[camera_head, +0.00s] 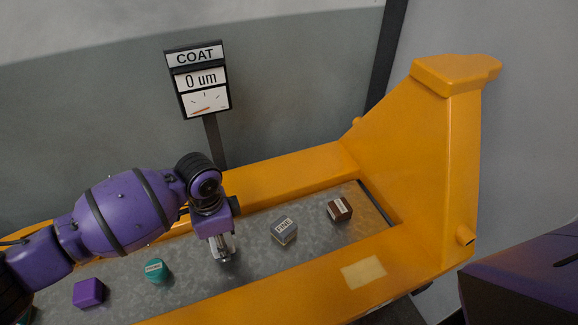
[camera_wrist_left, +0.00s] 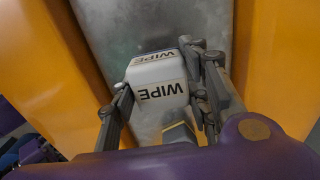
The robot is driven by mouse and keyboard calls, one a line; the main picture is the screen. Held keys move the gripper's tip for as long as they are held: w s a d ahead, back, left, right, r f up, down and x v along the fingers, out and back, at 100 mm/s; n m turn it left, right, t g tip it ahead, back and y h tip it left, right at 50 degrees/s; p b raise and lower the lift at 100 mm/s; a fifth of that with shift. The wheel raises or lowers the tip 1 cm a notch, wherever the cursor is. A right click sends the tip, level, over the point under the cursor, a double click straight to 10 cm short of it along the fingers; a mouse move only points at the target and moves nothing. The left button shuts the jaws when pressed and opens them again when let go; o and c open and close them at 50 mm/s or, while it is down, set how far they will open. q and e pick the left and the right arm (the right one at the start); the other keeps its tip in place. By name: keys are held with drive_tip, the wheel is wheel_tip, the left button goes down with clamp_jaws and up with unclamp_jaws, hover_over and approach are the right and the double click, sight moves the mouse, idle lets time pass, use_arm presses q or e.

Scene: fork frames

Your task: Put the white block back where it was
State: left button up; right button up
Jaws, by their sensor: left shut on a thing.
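The white block (camera_wrist_left: 158,82), labelled WIPE, is between the fingers of my left gripper (camera_wrist_left: 160,90) in the left wrist view. The gripper is shut on it, with a finger on each side. In the head view my left gripper (camera_head: 223,250) points down over the grey metal bed (camera_head: 255,265), between a teal block and a grey block. The block is mostly hidden by the fingers there, and I cannot tell whether it touches the bed. My right gripper is not in view.
On the bed are a purple block (camera_head: 89,293), a teal piece (camera_head: 156,270), a grey labelled block (camera_head: 284,229) and a brown labelled block (camera_head: 339,209). A yellow frame (camera_head: 300,170) surrounds the bed. A COAT sign (camera_head: 198,80) reading 0 um stands behind it.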

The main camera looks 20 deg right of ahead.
use_arm(q)
drive_tip(key=shift+w+a+f, duration=0.1)
drive_tip(key=shift+w+f, duration=0.05)
drive_tip(key=shift+f, duration=0.8)
drive_tip(key=shift+w+a+f, duration=0.1)
drive_tip(key=shift+w+f, duration=0.05)
drive_tip(key=shift+f, duration=0.75)
drive_tip(key=shift+f, duration=0.15)
drive_tip(key=o, duration=1.5)
drive_tip(key=shift+c, duration=0.2)
wheel_tip(320, 180, up, 12)
drive_tip(key=shift+r+p, duration=0.15)
drive_tip(key=shift+p, duration=0.15)
